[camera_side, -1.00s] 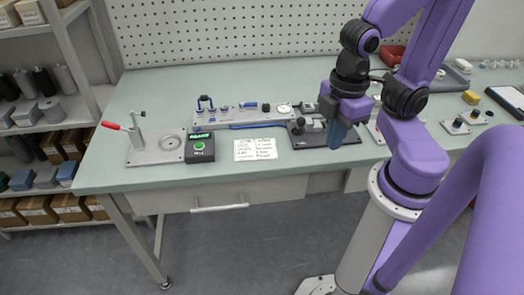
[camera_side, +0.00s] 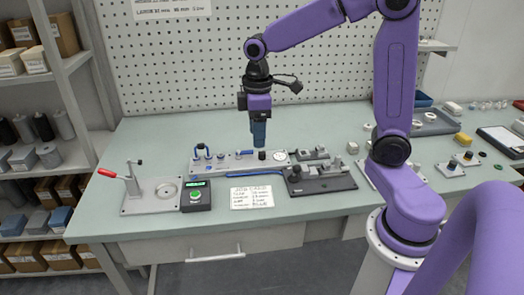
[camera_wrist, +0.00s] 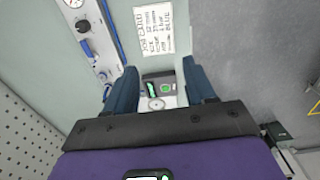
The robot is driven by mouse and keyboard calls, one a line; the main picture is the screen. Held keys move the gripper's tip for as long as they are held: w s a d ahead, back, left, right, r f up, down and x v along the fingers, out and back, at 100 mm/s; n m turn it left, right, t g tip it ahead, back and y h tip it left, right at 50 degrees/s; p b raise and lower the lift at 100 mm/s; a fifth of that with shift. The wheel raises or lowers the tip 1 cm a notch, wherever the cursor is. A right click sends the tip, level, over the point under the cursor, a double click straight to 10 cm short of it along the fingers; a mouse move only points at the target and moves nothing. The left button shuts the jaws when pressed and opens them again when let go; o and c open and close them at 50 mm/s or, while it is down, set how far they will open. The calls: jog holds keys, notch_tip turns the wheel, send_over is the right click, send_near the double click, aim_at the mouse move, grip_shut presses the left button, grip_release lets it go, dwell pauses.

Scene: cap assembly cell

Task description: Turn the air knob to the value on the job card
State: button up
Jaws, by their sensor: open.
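The air panel (camera_side: 235,165) is a long pale plate with blue fittings along the back of the bench. A small dark knob (camera_side: 262,155) stands on it beside a round white gauge (camera_side: 280,156). The knob's setting and the gauge reading are too small to tell. The white job card (camera_side: 251,197) lies in front of the panel. It also shows in the wrist view (camera_wrist: 160,30), its small lines hard to read.
A black box with a green button (camera_side: 196,196) stands left of the card. Left of it is a plate with a red-handled clamp (camera_side: 137,190). A dark fixture (camera_side: 320,180) is right of the card. The pegboard (camera_side: 300,60) stands behind.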

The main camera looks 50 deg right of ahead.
jog(key=w+d+m, duration=0.1)
jog(key=w+d, duration=0.4)
jog(key=d, duration=0.1)
jog(key=m, duration=0.1)
send_over(262, 152)
jog(key=f, duration=0.1)
notch_tip(262, 152, down, 17)
jog(key=shift+a+f, duration=0.1)
grip_shut()
